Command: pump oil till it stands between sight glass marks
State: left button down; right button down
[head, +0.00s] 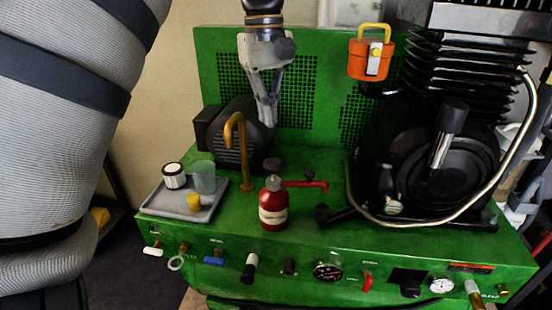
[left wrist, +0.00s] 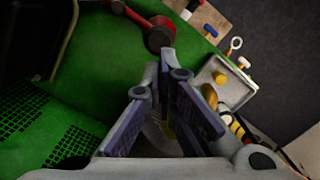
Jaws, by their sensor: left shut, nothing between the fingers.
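A red oil bottle (head: 272,212) with a pale label and dark top stands upright on the green bench. A red lever (head: 305,184) shows just behind and right of it; I cannot tell whether they are joined. A small round glass (head: 393,207), possibly the sight glass, is low on the black compressor (head: 440,165); its oil level and marks are too small to read. My left gripper (head: 268,120) points down above and behind the bottle, shut and empty. Its fingers (left wrist: 168,60) also show in the left wrist view. My right gripper is out of view.
A brass hooked pipe (head: 241,150) rises left of my gripper. A grey tray (head: 160,205) holds a cup, a white jar and a yellow piece. Knobs and gauges (head: 328,271) line the front edge.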

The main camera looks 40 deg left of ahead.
pick_arm(q)
jog(key=f, duration=0.7)
jog(key=shift+s+d, duration=0.15)
jog(key=shift+d, duration=0.2)
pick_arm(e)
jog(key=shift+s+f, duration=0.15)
pick_arm(q)
jog(key=shift+f, duration=1.3)
jog(key=a, duration=0.1)
jog(key=w+a+r, duration=0.1)
jog(key=shift+w+a+b, duration=0.15)
jog(key=shift+a+b, duration=0.15)
jog(key=shift+a, duration=0.1)
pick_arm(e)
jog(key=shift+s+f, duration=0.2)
pick_arm(q)
jog(key=shift+r, duration=0.1)
notch_tip(320, 180, up, 12)
send_over(272, 160)
jog(key=w+a, duration=0.2)
jog(key=a, duration=0.2)
jog(key=shift+a, duration=0.1)
